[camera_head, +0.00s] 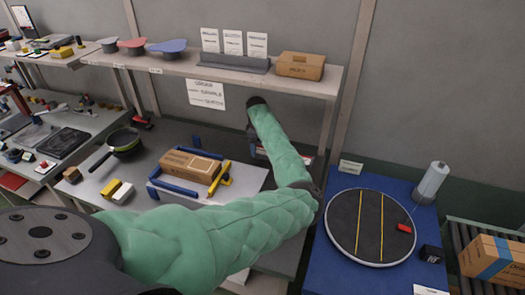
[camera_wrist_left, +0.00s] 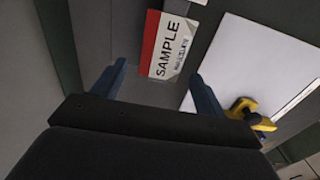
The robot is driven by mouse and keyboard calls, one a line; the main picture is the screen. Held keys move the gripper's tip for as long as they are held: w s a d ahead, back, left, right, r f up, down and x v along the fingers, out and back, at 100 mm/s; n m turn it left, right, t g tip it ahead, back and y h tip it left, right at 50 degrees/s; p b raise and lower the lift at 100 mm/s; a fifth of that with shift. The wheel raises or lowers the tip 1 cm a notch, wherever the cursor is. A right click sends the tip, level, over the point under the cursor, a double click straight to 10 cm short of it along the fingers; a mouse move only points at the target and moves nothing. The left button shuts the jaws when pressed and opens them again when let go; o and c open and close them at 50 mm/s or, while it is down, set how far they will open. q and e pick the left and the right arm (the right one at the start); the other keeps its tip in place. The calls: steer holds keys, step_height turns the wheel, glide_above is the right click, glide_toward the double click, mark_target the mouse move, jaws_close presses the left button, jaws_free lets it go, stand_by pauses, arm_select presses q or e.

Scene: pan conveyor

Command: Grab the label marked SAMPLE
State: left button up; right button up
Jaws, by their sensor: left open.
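The SAMPLE label (camera_wrist_left: 165,45), white with a red band, lies just ahead of my left gripper's fingertips in the left wrist view. My left gripper (camera_wrist_left: 158,72) is open and empty, its two blue fingers apart on either side of the label's near edge. I see no finger touching the label. In the head view my left gripper (camera_head: 254,146) is under the shelf, partly hidden by my green-sleeved forearm. A small red and white edge shows behind that forearm, but I cannot tell whether it is the label. My right gripper is not in view.
A brown box (camera_head: 191,165) and a yellow-handled tool (camera_head: 220,179) lie on the bench left of my forearm. A pan (camera_head: 124,141) is farther left. The shelf (camera_head: 180,66) runs above. A round dark turntable (camera_head: 345,228) stands on the blue table at right.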

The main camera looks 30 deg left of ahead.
arm_select(q)
steer(key=shift+f, duration=0.25)
stand_by(0.5)
steer(key=c, duration=1)
